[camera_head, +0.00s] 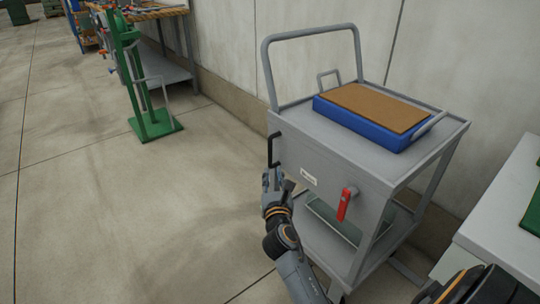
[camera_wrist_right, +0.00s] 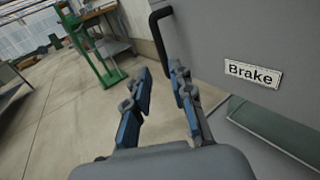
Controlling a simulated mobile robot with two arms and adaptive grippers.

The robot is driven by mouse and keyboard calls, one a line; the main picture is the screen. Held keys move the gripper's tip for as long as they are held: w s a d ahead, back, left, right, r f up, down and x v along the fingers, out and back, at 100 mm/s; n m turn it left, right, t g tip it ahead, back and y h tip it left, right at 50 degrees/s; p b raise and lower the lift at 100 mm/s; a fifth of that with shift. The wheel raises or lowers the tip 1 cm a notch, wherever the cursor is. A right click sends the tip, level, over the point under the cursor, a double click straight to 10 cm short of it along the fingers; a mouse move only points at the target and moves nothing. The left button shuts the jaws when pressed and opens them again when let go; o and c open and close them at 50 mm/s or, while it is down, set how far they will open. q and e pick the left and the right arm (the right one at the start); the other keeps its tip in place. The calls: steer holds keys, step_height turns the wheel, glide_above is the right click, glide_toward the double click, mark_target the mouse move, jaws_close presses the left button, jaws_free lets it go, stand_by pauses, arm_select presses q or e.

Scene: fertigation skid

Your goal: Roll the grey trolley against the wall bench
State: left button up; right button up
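The grey trolley (camera_head: 330,172) stands beside the wall in the head view. It has a tall push bar, a black side handle (camera_head: 273,150), a red lever (camera_head: 346,204) and a white label (camera_head: 309,177), which reads "Brake" in the wrist view (camera_wrist_right: 254,73). My right gripper (camera_head: 274,178) is just below the black handle. In the right wrist view its fingers (camera_wrist_right: 160,72) are apart with nothing between them, and the black handle (camera_wrist_right: 155,32) is beyond the fingertips. A bench (camera_head: 172,70) stands along the wall at upper left. My left gripper is out of view.
A blue tray with a brown top (camera_head: 365,112) lies on the trolley. A green stand (camera_head: 153,122) is on the floor near the bench. A white table (camera_head: 500,225) is close at the right. The floor left of the trolley is clear.

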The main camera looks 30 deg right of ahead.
mark_target(270, 152)
steer(key=b+x, duration=0.2)
steer(key=x, duration=0.8)
steer(key=shift+w+d+f, duration=0.1)
steer(key=shift+w+f, duration=0.05)
steer(key=shift+w, duration=0.15)
steer(key=shift+b+x, duration=0.3)
steer(key=shift+x, duration=0.6)
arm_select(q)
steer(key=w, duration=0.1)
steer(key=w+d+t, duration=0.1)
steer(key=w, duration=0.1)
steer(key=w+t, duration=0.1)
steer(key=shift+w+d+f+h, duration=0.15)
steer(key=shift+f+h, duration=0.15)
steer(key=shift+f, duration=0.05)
arm_select(e)
steer(key=shift+w+d, duration=0.15)
steer(key=shift+c, duration=0.4)
jaws_close()
